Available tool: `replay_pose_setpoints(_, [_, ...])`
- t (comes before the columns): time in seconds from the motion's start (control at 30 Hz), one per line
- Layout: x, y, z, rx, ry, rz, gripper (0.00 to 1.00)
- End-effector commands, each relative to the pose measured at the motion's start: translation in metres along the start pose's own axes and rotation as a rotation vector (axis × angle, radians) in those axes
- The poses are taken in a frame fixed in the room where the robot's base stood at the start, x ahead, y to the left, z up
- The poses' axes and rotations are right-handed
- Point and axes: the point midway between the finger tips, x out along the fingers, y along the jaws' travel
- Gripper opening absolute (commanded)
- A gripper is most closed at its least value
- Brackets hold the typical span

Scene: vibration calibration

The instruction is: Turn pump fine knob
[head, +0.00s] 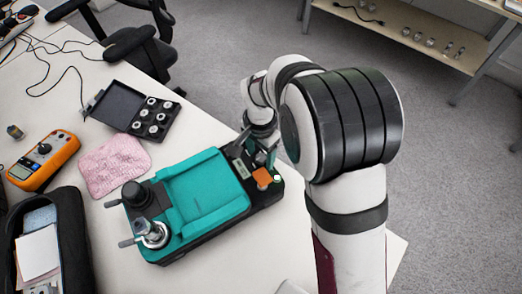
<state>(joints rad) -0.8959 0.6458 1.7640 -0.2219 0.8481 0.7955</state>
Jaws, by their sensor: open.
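The teal and black pump (205,198) lies on the white table, its long side running from lower left to upper right. At its left end are a round black knob-like part (136,194) and a silver cylindrical part (153,233), each with a small bar jutting left. At its right end are a small display (242,169), an orange block (262,176) and a small light round part (277,179). I cannot tell which part is the fine knob. My gripper (262,156) is open above the right end, partly hidden by the pump's parts; contact cannot be told.
A pink cloth (114,166), an orange meter (43,160) and an open black case (155,117) of silver weights lie left of the pump. A black bag (78,250) stands at lower left. The table edge runs close behind the pump.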

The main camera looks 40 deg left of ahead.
Motion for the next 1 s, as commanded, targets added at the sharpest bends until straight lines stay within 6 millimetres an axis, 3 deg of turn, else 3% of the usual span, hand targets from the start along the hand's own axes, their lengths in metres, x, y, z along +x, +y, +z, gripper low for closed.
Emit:
replay_pose_setpoints(0.07, [-0.0002, 0.0000, 0.0000, 0.000, 0.000, 0.000, 0.63])
replay_pose_setpoints(0.4, [-0.0005, -0.0001, 0.0000, 0.000, 0.000, 0.000, 0.02])
replay_pose_setpoints(0.77, [-0.0007, -0.0003, 0.0001, -0.026, 0.000, 0.000, 0.00])
replay_pose_setpoints(1.0, [-0.0006, 0.0001, 0.0002, -0.154, -0.002, 0.002, 0.00])
